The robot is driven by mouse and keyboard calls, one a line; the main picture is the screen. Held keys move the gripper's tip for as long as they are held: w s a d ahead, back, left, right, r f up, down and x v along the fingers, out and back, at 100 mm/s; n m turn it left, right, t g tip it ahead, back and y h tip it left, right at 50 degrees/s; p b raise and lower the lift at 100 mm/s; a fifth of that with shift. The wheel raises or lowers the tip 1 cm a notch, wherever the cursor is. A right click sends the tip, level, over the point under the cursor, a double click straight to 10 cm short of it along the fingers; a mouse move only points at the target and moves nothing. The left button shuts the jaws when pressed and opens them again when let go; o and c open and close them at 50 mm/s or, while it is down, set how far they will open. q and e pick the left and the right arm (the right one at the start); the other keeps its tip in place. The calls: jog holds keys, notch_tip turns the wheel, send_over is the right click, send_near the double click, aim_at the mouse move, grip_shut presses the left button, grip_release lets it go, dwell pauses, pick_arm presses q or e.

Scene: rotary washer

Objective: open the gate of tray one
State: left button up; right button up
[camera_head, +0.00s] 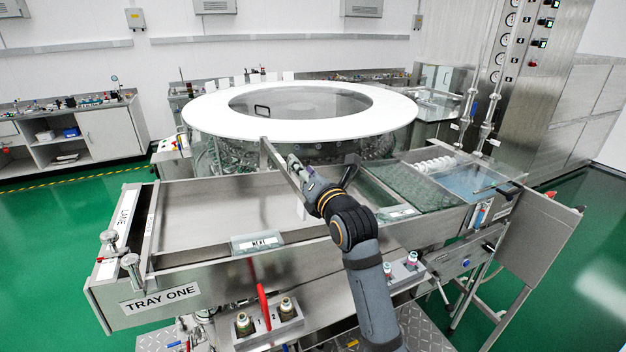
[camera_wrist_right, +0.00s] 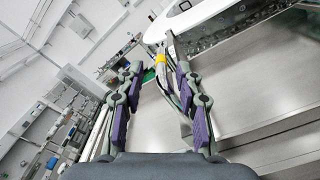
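Tray one (camera_head: 225,207) is a wide, flat metal tray at the left, with a "TRAY ONE" label on its front wall. A narrow upright metal strip, seemingly its gate (camera_head: 276,160), stands at the tray's right side, running from the round machine toward the front. My right gripper (camera_head: 300,170) is over the strip and hides part of it. In the wrist view my right gripper (camera_wrist_right: 160,95) has its purple-padded fingers apart. A grey piece with a yellow band (camera_wrist_right: 162,75) shows between them, nearer the right finger; I cannot tell whether they touch. My left gripper is not in view.
The round washer with a white rim (camera_head: 300,128) stands behind the trays. A second wet tray (camera_head: 410,188) lies to the right of my arm. A red lever (camera_head: 264,305) and knobs stand at the front. Tray one's surface is bare.

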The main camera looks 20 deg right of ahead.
jog(key=s, duration=0.8)
jog(key=shift+s+d, duration=0.15)
jog(key=shift+r, duration=0.1)
